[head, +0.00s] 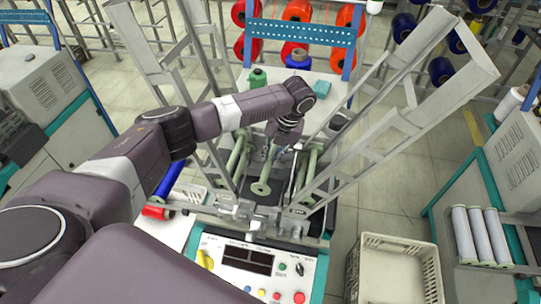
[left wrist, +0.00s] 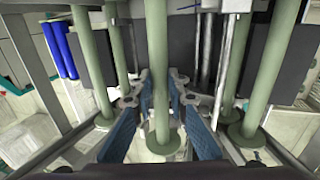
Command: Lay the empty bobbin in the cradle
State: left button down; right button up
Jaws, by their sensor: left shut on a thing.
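My left gripper (head: 277,150) reaches from the left into the middle of the winding machine, pointing down. In the left wrist view its two blue-padded fingers (left wrist: 161,118) are shut on a pale green empty bobbin (left wrist: 159,75), one on each side of its tube. The bobbin's round flange (left wrist: 162,141) shows just beyond the fingertips. In the head view the bobbin (head: 264,174) lies lengthwise between the machine's metal frames. Other green bobbins (left wrist: 263,70) stand close on both sides. I cannot make out the cradle clearly, nor whether the bobbin touches it. My right gripper is not in view.
Tall grey metal frames (head: 440,95) rise on both sides of my left arm. A control panel (head: 250,262) is at the front. A cream crate (head: 395,240) stands on the floor at the right. Blue bobbins (head: 168,181) lie at the left.

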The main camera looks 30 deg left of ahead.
pick_arm(q)
jog(key=shift+f+b, duration=0.75)
jog(key=shift+f, duration=1.4)
jog(key=shift+b, duration=0.3)
notch_tip(320, 180, down, 6)
jog(key=b, duration=0.3)
jog(key=shift+b, duration=0.3)
jog(key=shift+f, duration=0.25)
jog(key=c, duration=1.8)
grip_release()
